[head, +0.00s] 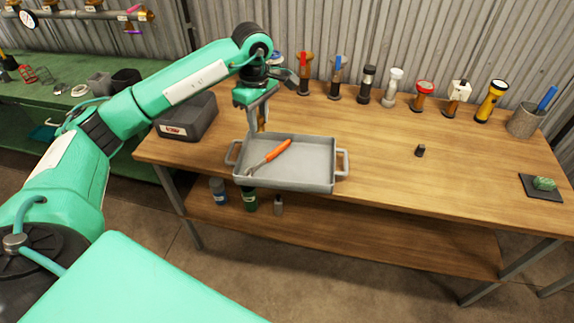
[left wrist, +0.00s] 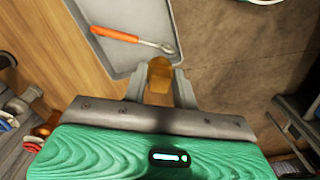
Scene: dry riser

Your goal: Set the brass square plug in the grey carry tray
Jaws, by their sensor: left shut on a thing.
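The brass square plug (head: 261,122) is between the fingers of my left gripper (head: 259,108), which is shut on it. In the head view the plug is at the back left rim of the grey carry tray (head: 316,181), partly hidden by the fingers. In the left wrist view the plug (left wrist: 160,70) shows at the fingertips of the gripper (left wrist: 160,86), over the edge of the tray (left wrist: 150,14). How high it is above the rim I cannot tell. My right gripper is not in view.
An orange-handled tool (head: 272,156) lies in the tray's left half; its right half is bare. A dark grey bin (head: 188,117) stands left of the tray. Several valves and torches line the back of the wooden bench. A small dark block (head: 420,150) lies to the right.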

